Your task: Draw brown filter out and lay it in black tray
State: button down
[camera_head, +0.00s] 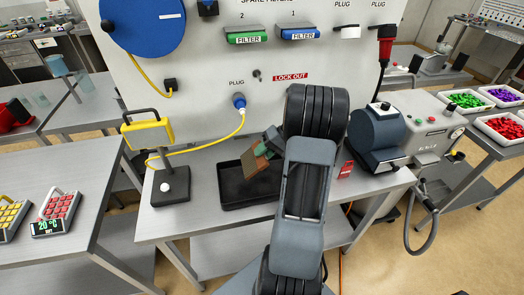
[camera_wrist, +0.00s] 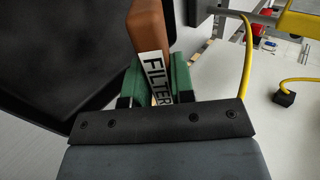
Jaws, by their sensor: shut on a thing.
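The brown filter (camera_head: 253,163) is out in the open over the black tray (camera_head: 228,193), tilted, in the head view. My gripper (camera_head: 266,146) is shut on it. In the wrist view the brown filter (camera_wrist: 147,25), with its white FILTER label, stands between the green fingers of my gripper (camera_wrist: 157,85). The dark tray (camera_wrist: 60,45) fills the upper left there. Whether the filter touches the tray, I cannot tell. My arm hides part of the bench to the right of the tray.
A blue-grey machine (camera_head: 378,130) stands to the right. Green (camera_head: 246,37) and blue (camera_head: 298,33) filters sit in the panel above. The tray has bare floor around the filter.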

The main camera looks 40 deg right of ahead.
jog(key=shift+f+b, duration=1.85)
jog(key=shift+f, duration=1.75)
jog(key=shift+f+b, duration=0.85)
jog(key=shift+f, duration=0.05)
jog(key=c, duration=0.9)
grip_release()
jog(key=b+v, duration=0.2)
jog(key=v, duration=1.1)
jog(key=shift+s+d+r, duration=0.2)
jog(key=shift+d+r, duration=0.05)
